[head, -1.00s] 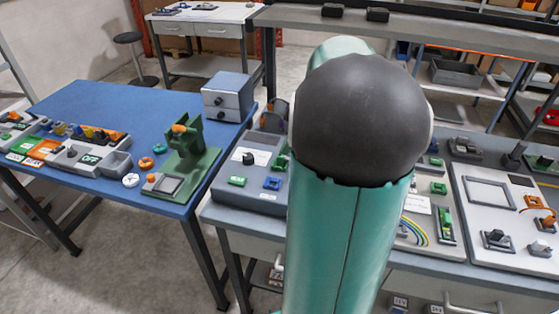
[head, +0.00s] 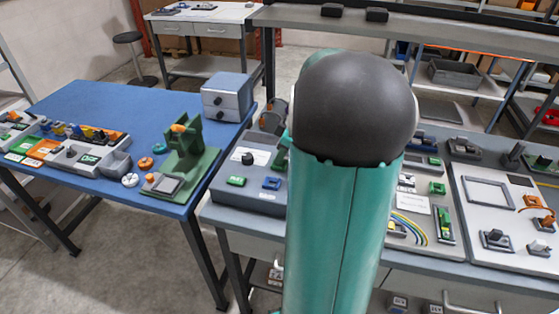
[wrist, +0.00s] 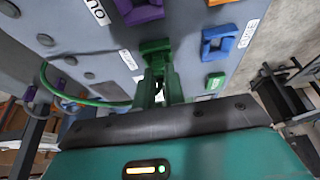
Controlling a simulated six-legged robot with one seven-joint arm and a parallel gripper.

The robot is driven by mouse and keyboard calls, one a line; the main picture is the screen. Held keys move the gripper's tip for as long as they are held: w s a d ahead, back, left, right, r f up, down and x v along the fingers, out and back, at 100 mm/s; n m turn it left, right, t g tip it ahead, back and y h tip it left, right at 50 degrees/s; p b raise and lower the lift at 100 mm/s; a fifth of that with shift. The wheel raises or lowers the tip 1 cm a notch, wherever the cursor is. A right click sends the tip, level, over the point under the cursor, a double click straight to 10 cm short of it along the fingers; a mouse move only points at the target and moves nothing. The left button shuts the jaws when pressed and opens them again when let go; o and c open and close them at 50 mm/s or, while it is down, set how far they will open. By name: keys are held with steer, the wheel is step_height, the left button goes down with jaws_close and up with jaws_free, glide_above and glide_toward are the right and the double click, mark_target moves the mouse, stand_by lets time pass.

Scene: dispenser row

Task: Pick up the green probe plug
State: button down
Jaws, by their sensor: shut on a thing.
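The green probe plug (wrist: 154,46) is in the upper middle of the wrist view, at the face of a grey-blue panel. My gripper (wrist: 157,72) is shut on it, with green fingers reaching up from the dark wrist edge. A thin green cable (wrist: 88,101) curves from the left toward the fingers. The fingers hide part of the plug, and I cannot tell whether it is clear of the panel. In the head view my own arm hides the gripper and plug.
On the panel beside the gripper are a blue square part (wrist: 219,42), a small green part (wrist: 215,81) and a purple part (wrist: 138,11). In the head view a blue table (head: 100,105) stands left, and a board with a grey frame (head: 500,192) lies right.

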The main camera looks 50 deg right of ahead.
steer(key=shift+r, duration=0.15)
steer(key=shift+r, duration=0.6)
steer(key=s+a+r, duration=0.4)
steer(key=s+r, duration=0.7)
steer(key=s, duration=0.2)
steer(key=shift+s+a+r, duration=0.15)
steer(key=shift+s+r, duration=0.05)
steer(key=shift+r, duration=0.05)
steer(key=shift+r, duration=1.05)
step_height(320, 180, up, 3)
steer(key=shift+f, duration=0.1)
stand_by(0.5)
